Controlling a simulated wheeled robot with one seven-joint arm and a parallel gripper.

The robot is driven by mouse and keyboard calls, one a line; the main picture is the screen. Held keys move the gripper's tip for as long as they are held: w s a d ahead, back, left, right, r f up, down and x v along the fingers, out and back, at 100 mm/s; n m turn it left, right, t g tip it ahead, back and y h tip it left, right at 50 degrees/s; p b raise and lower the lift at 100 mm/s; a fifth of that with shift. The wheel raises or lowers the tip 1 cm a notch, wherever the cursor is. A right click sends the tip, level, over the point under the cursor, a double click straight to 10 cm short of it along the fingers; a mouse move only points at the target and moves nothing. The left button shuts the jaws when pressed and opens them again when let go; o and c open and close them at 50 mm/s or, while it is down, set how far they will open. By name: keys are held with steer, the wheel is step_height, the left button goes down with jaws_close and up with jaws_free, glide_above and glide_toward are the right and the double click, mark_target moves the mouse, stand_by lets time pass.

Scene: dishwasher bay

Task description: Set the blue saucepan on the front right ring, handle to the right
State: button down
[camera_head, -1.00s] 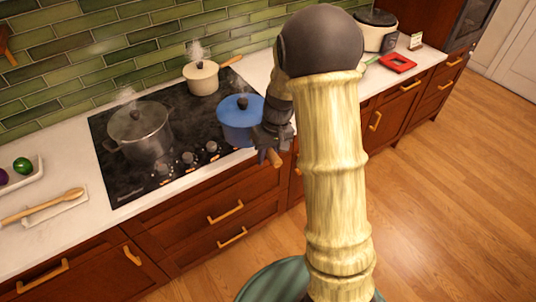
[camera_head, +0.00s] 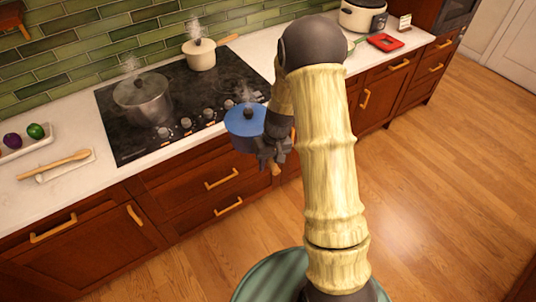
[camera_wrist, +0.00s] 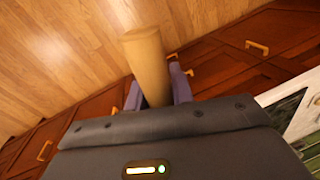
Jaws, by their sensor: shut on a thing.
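The blue saucepan (camera_head: 245,121) has its lid on, with a dark knob, and a wisp of steam shows above it. It is level, at the front right edge of the black cooktop (camera_head: 118,144), and looks held out over the counter's front edge. My gripper (camera_head: 270,156) is shut on its wooden handle, which also shows between the fingers in the wrist view (camera_wrist: 147,62). The handle points toward the front and right, away from the cooktop. The front right ring is not clearly visible, partly hidden by the pan and my arm.
A steaming grey pot (camera_head: 144,98) stands on the left of the cooktop. A cream pot (camera_head: 201,54) stands at the back right. Knobs (camera_head: 186,123) line the front. A wooden spoon (camera_head: 60,164) lies at left, and a red trivet (camera_head: 386,42) at far right.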

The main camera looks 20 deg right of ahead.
step_height(320, 180, down, 11)
steer(key=s+m, duration=0.1)
steer(key=shift+s, duration=0.25)
steer(key=shift+f, duration=0.15)
